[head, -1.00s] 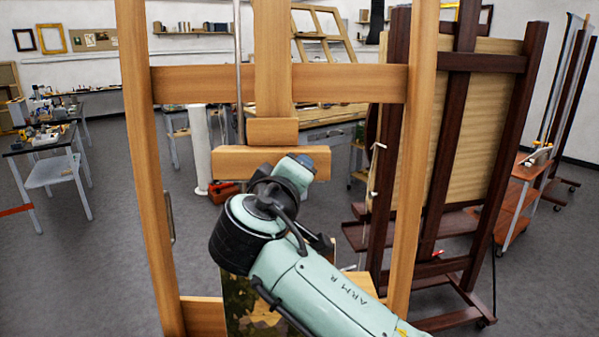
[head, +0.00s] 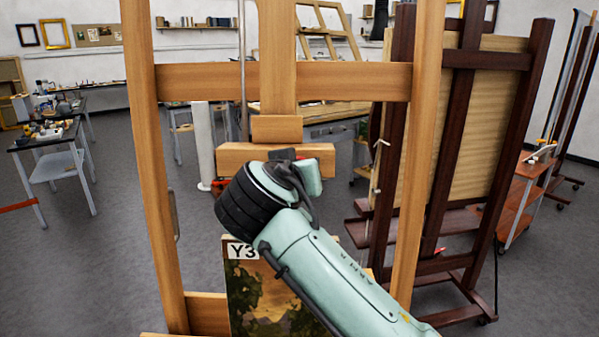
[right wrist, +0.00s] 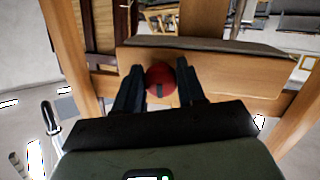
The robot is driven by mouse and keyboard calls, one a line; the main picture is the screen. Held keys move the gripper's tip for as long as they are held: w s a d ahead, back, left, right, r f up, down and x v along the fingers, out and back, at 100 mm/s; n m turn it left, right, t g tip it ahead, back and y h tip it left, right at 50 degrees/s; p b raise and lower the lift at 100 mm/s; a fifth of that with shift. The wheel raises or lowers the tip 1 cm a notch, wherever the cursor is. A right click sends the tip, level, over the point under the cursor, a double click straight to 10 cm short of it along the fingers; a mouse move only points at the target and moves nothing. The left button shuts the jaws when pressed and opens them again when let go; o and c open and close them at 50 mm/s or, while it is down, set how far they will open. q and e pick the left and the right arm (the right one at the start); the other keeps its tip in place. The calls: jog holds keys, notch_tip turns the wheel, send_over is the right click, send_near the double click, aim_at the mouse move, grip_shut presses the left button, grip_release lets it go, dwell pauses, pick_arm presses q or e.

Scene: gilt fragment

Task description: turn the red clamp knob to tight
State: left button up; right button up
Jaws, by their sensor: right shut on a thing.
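The red clamp knob (right wrist: 160,80) shows in the right wrist view as a round red ball with a dark mark on its face, in front of a wooden crosspiece. My right gripper (right wrist: 161,70) is shut on the knob, with one dark finger on each side of it. In the head view my right arm and wrist cover the knob and the fingers. The wooden easel (head: 285,82) stands upright in front of me, with a small wooden block above a wider ledge. My left gripper is not in view.
A painting (head: 262,295) labelled Y3 stands low inside the easel frame, partly behind my right arm. A dark easel (head: 535,100) with a panel stands close on the right. A grey cart (head: 55,168) stands at the left. Open floor lies between.

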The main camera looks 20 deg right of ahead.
jog(key=shift+r+m, duration=0.25)
jog(key=shift+m, duration=0.05)
dwell(0.4)
jog(key=o, duration=1.1)
jog(key=shift+a+f, duration=0.1)
jog(key=shift+c, duration=0.2)
jog(key=v, duration=1.3)
jog(key=shift+s+b, duration=0.25)
jog(key=shift+b, duration=0.2)
